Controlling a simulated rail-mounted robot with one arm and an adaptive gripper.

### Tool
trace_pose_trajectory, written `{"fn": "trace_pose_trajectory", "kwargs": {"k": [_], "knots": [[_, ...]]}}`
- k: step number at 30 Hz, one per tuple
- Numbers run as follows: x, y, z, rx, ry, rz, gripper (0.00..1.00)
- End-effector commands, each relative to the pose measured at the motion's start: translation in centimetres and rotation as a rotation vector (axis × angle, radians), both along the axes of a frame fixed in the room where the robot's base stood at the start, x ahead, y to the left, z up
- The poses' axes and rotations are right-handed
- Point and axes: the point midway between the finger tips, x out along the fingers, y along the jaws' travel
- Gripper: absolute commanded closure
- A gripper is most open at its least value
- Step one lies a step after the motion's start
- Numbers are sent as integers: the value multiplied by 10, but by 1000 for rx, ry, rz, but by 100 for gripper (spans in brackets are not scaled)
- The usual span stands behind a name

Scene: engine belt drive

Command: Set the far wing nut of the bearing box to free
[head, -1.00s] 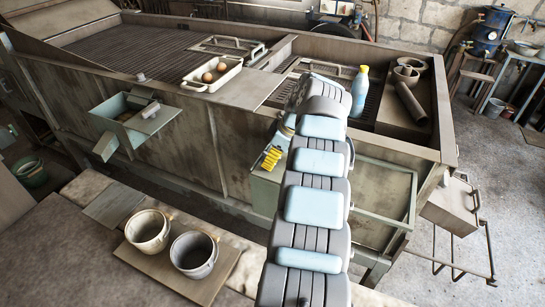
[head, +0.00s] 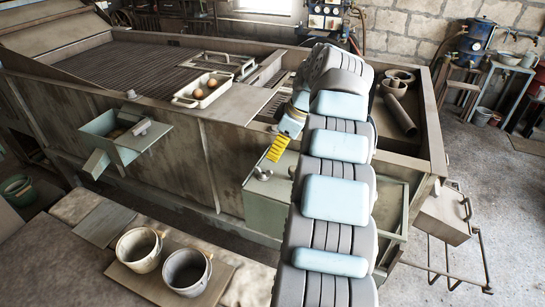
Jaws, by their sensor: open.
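The bearing box appears to be the pale green box (head: 268,212) on the machine's long side wall, left of my arm. A small silver wing nut (head: 262,174) shows on its top. Another small metal piece (head: 292,171) shows at the arm's edge, partly hidden; I cannot tell whether it is the far wing nut. Whether either nut is tight or free is too small to tell. My gripper (head: 277,149), with yellow ribbed fingers, is open just above and behind the box top, apart from the silver nut. My arm hides the box's right part.
A second green box (head: 125,140) with an open lid sits further left on the wall. Two pots (head: 187,270) stand on a board in front. A green frame (head: 393,205) is right of my arm.

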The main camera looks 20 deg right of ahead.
Motion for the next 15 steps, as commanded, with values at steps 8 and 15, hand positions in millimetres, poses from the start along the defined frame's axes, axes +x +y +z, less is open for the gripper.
{"fn": "trace_pose_trajectory", "kwargs": {"k": [8,15], "knots": [[-4,-4,11,-1,3,-1,50],[-5,-4,12,-1,3,-1,50]]}}
